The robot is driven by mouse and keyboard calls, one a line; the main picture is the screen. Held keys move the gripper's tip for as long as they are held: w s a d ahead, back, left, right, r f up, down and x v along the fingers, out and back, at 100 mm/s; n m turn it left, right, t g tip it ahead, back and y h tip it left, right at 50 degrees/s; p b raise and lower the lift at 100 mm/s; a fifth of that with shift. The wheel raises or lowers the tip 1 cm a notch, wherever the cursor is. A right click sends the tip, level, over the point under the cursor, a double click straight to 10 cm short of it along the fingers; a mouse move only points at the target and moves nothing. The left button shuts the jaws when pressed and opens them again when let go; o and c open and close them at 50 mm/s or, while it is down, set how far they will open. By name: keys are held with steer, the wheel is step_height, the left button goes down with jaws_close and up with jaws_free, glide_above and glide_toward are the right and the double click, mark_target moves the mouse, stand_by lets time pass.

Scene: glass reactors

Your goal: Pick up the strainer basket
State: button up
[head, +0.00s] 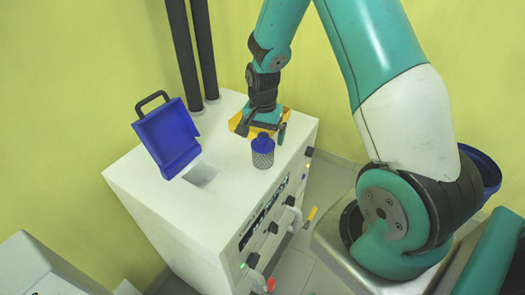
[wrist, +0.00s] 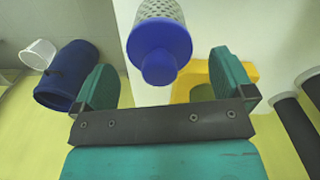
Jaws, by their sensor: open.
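The strainer basket (head: 263,153) stands upright on the white cabinet top, with a blue cap and knob over a grey mesh body. In the wrist view the strainer basket (wrist: 160,45) shows its blue cap ahead of my fingers, roughly centred between them. My gripper (head: 264,126) is open and empty, just behind and above the basket in the head view. In the wrist view my gripper (wrist: 168,84) has its two teal fingers wide apart. I cannot tell whether any finger touches the basket.
A blue hinged lid (head: 168,137) with a black handle stands open beside a square opening (head: 201,175) in the white cabinet (head: 150,205). A yellow-orange piece (head: 240,122) lies behind my gripper. Two black pipes (head: 192,50) rise at the back. Valve handles line the cabinet front.

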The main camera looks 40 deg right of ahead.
mark_target(263, 144)
steer(key=shift+s+f+p, duration=0.1)
steer(key=shift+f+p, duration=0.4)
steer(key=shift+f, duration=1.3)
steer(key=c, duration=1.1)
steer(key=shift+r, duration=0.1)
